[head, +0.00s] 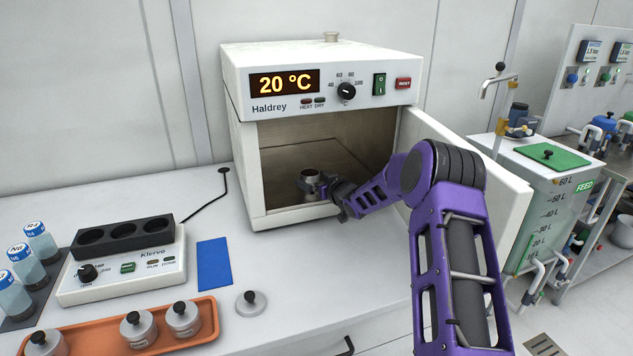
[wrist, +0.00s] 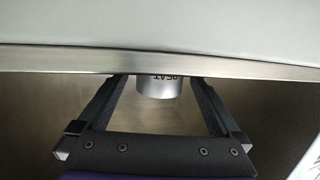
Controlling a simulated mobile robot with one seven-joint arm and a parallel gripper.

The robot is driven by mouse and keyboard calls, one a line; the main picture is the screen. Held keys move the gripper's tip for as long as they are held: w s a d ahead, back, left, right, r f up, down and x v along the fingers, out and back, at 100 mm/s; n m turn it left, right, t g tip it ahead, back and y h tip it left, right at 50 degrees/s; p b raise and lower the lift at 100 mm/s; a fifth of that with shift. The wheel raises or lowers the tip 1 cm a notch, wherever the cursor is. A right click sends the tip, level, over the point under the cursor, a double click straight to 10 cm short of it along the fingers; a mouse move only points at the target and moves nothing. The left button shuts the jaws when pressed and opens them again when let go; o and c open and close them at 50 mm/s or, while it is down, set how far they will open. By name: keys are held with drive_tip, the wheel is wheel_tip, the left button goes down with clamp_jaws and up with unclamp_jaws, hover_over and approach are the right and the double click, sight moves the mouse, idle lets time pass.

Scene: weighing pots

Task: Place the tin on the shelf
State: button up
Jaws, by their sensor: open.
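My gripper (head: 322,184) reaches in through the open front. Its fingers (wrist: 158,80) are open, one on each side of the tin, with gaps visible beside it. The fingertips are partly hidden.
The oven door (head: 492,195) stands open to the right, close by my arm. A loose lid (head: 250,302) and a blue mat (head: 214,263) lie on the bench. An orange tray (head: 205,325) holds several lidded tins. A block heater (head: 120,262) stands at left.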

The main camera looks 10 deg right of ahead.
drive_tip(key=shift+r, duration=0.25)
drive_tip(key=v, duration=1.2)
drive_tip(key=shift+p, duration=0.45)
